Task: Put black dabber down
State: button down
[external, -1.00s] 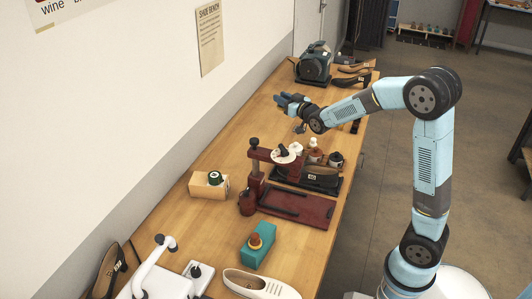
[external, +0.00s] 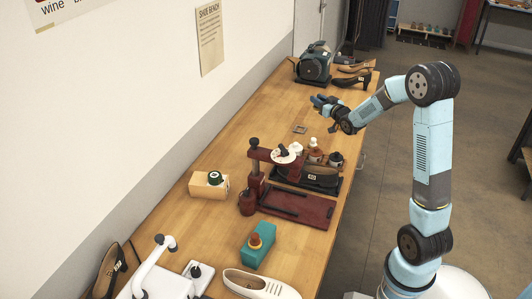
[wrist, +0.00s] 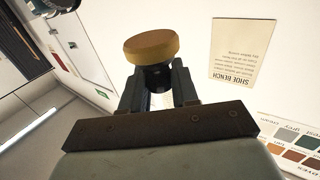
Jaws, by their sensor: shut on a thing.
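My gripper (wrist: 160,92) is shut on the black dabber, which shows in the wrist view as a round tan pad (wrist: 151,46) on a black neck (wrist: 157,78) between the two fingers. The lower part of the dabber is hidden by the gripper's mount. In the external view my gripper (external: 322,103) is above the far half of the wooden bench (external: 222,150), and the dabber cannot be made out there. A small grey square piece (external: 300,129) lies on the bench below and left of my gripper.
A red press (external: 298,207) with a dark shoe (external: 320,175) stands mid-bench, with small bottles (external: 315,150) behind it. A dark green machine (external: 314,62) and shoes (external: 352,78) occupy the far end.

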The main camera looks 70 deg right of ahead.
jog(key=s+d+f+m+g+h, duration=0.1)
jog(key=s+d+f, duration=0.2)
jog(key=s+d, duration=0.5)
jog(key=s, duration=0.2)
jog(key=shift+s+f, duration=0.15)
jog(key=shift+s, duration=0.15)
jog(key=s+a+r+n+t+y, duration=0.2)
jog(key=a+r+n+y, duration=0.1)
jog(key=r, duration=0.4)
jog(key=shift+s+a+n+t+y, duration=0.2)
jog(key=shift+s+n+t+y, duration=0.15)
jog(key=shift+y, duration=0.45)
notch_tip(320, 180, down, 28)
jog(key=shift+r, duration=0.2)
jog(key=shift+f, duration=0.25)
